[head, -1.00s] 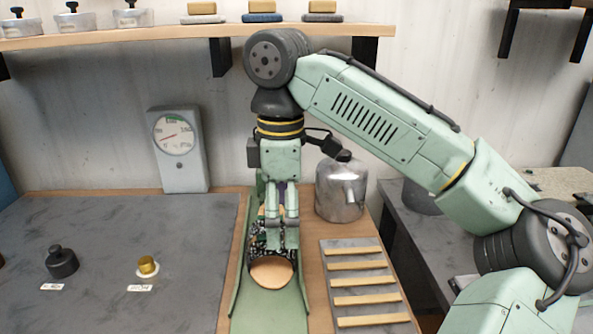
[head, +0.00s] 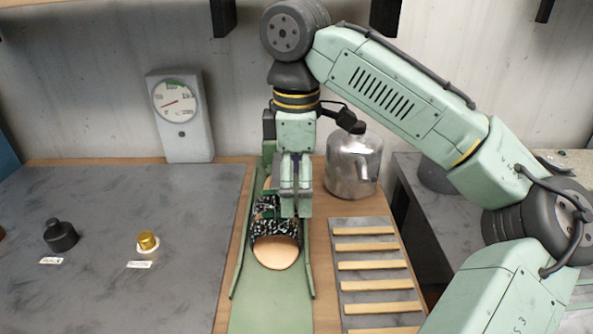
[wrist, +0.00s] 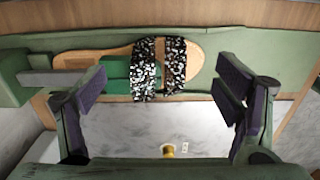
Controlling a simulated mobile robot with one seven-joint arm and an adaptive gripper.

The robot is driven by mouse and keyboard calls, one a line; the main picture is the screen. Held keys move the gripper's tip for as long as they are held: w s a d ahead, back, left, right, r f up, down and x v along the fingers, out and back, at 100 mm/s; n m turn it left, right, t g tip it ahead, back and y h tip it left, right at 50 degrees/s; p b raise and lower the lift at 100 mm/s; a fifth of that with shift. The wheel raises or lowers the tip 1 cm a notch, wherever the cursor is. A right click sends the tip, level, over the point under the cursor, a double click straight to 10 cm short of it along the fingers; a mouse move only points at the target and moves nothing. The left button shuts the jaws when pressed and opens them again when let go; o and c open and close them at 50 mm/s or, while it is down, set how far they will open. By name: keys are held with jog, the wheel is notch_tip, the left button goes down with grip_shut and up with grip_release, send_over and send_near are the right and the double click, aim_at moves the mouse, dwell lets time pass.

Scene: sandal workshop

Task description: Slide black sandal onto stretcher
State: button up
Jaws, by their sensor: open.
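The sandal has a tan sole (head: 276,252) and black-and-white patterned straps (head: 268,228). It lies flat in a green channel (head: 270,300) with side rails, its rounded toe end towards the front in the head view. In the wrist view its straps (wrist: 158,68) cross the sole, and a green block (wrist: 116,73), seemingly the stretcher, lies on the sole against the left strap. Whether the block reaches under the straps is hidden. My gripper (head: 297,205) is open, to the right of the straps and partly covering them.
A slatted rack (head: 372,270) lies to the right of the channel. A metal canister (head: 353,165) stands behind it. On the grey bench at left are a black knob (head: 61,236) and a brass knob (head: 148,241). A dial gauge (head: 180,115) stands against the wall.

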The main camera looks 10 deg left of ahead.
aim_at(297, 219)
notch_tip(297, 219, down, 8)
jog(key=shift+f, duration=0.15)
dwell(0.4)
jog(key=c, duration=1.5)
jog(key=o, duration=1.5)
notch_tip(297, 219, up, 12)
